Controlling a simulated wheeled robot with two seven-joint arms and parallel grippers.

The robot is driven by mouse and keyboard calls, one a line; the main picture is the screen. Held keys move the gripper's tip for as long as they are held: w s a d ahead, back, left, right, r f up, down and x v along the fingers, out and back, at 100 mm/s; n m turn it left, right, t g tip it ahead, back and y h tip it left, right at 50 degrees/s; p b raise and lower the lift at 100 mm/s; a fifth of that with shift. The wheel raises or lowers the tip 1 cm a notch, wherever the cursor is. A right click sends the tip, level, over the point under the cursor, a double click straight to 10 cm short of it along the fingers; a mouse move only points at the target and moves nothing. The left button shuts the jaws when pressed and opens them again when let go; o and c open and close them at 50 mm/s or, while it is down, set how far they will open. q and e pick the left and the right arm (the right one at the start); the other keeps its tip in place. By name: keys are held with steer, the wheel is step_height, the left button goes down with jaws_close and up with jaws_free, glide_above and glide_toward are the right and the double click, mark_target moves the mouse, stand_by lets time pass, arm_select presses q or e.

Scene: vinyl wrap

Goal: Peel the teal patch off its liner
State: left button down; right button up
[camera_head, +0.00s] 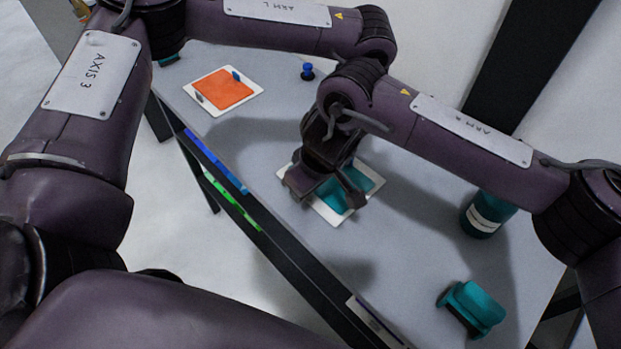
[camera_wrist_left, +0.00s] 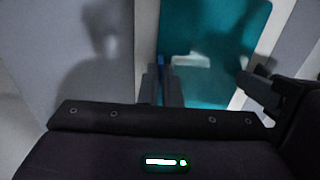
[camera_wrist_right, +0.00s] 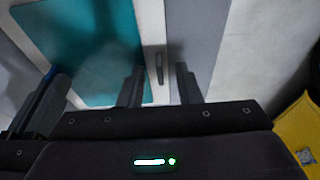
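The teal patch (camera_head: 335,192) lies on its white liner (camera_head: 339,221) mid-table, partly hidden by dark gripper parts. It also shows in the left wrist view (camera_wrist_left: 208,35) and the right wrist view (camera_wrist_right: 80,50). My left gripper (camera_wrist_left: 163,88) has its fingers close together with a small blue tab (camera_wrist_left: 162,61) between them, at the patch's edge. My right gripper (camera_wrist_right: 158,88) is open, its fingers apart on either side of a small grey tab (camera_wrist_right: 159,68) on the liner's bare margin. In the head view the wrists overlap, so I cannot clearly separate the two grippers.
An orange patch (camera_head: 222,88) on a white liner lies at the far left. A blue knobbed tool (camera_head: 307,71) stands behind. A teal bottle (camera_head: 486,212) and a teal block-shaped object (camera_head: 473,307) are at the right. The table's front edge is close to the liner.

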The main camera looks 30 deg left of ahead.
jaws_close()
arm_select(q)
steer(key=shift+r, duration=0.65)
stand_by(0.9)
steer(key=shift+r, duration=3.45)
arm_select(e)
steer(key=shift+c, duration=0.2)
jaws_free()
arm_select(q)
steer(key=shift+s, duration=0.1)
arm_select(e)
steer(key=shift+w, duration=0.1)
arm_select(q)
steer(key=shift+f, duration=0.1)
